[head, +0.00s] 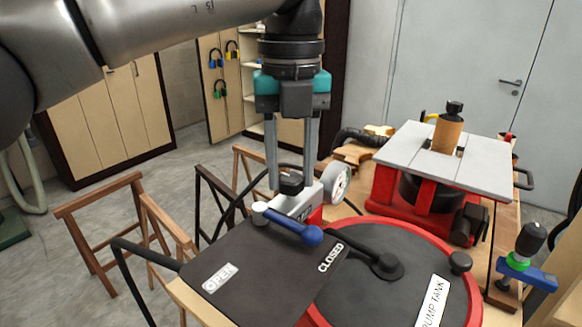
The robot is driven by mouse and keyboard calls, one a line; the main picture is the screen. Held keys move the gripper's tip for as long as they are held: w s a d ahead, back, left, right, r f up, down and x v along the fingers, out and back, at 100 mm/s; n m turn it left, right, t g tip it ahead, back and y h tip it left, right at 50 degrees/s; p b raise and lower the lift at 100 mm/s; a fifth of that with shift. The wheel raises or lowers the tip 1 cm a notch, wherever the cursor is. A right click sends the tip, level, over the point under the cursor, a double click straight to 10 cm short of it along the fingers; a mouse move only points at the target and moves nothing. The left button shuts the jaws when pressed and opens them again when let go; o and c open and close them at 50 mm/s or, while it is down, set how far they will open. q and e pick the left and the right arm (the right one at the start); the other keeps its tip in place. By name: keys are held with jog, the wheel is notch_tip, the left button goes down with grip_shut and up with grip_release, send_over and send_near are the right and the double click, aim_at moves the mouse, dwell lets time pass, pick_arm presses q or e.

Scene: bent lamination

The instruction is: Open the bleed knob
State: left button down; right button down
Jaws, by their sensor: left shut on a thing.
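The bleed knob (291,183) looks like the small black knob on top of a grey metal valve block (297,204). My left gripper (291,180) comes down from above with its two grey fingers on either side of this knob, shut on it. The fingers partly hide the block. A blue lever (290,225) with a rounded end lies in front of the block, its end towards the CLOSED label (331,257). The OPEN label (220,278) is to the left on the black plate. My right gripper is not in view.
A round gauge (337,182) stands just right of the fingers. The red-rimmed pump tank (400,240) and a red machine with a grey table (446,160) are to the right. Wooden trestles (105,215) stand on the left floor.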

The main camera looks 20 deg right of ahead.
aim_at(291, 177)
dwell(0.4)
pick_arm(q)
jog(key=shift+c, duration=2.2)
grip_release()
notch_tip(291, 177, up, 15)
jog(key=p, duration=0.4)
jog(key=shift+r, duration=0.15)
